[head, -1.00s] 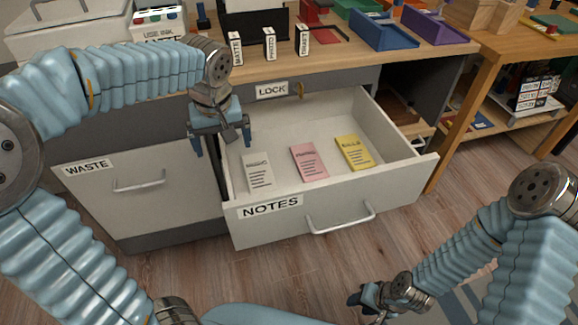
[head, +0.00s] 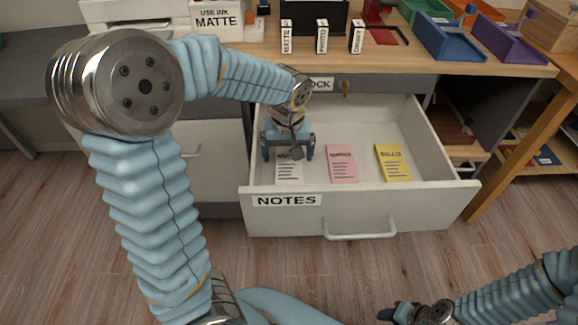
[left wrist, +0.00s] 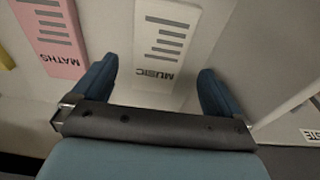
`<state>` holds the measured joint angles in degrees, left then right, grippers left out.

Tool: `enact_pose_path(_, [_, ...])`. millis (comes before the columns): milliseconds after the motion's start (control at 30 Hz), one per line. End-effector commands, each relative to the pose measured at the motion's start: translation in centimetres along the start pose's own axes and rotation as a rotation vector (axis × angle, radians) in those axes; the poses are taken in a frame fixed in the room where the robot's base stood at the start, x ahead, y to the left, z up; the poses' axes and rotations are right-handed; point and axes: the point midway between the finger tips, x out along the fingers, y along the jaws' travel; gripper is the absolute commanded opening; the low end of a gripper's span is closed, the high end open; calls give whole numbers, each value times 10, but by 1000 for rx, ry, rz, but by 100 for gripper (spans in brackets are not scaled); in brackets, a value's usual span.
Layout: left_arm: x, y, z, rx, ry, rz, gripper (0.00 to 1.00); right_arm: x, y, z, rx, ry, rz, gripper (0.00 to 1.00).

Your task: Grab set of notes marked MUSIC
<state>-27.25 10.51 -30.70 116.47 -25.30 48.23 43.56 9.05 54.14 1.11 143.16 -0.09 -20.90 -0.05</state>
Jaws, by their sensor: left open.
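The white set of notes marked MUSIC (head: 289,172) lies in the open drawer labelled NOTES (head: 420,205), at its left side. In the left wrist view the MUSIC notes (left wrist: 162,45) lie between and beyond my open fingers, with the lettering upside down. My left gripper (head: 288,155) is open and empty, above the MUSIC notes and hiding their top part in the head view. It also shows in the left wrist view (left wrist: 157,90). My right gripper (head: 392,313) is low at the bottom edge, away from the drawer; its jaws are too small to judge.
Pink notes (head: 342,165) marked MATHS and yellow notes (head: 393,163) lie to the right in the drawer. The drawer's side walls and front stand around them. The desk top (head: 440,66) overhangs behind, with blue and purple trays on it.

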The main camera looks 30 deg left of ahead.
Motion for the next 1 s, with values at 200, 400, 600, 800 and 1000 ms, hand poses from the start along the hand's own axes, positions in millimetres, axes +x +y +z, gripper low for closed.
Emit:
enact_pose_path(200, [35, 2, -1, -1, -2, -3, 100, 4, 3, -1, 2, 2, 2, 43])
enact_pose_path(400, [41, 2, -2, 0, 0, 0, 100, 4, 3, -1, 2, 3, 2, 43])
enact_pose_path(600, [40, 2, -2, 0, -1, -1, 85, 4, 3, -1, 2, 3, 2, 43])
enact_pose_path(800, [40, 2, -1, 0, -1, -1, 54, 4, 3, -1, 2, 3, 2, 43])
enact_pose_path(1000, [40, 2, -2, 0, 0, -1, 41, 4, 3, -1, 2, 3, 2, 43])
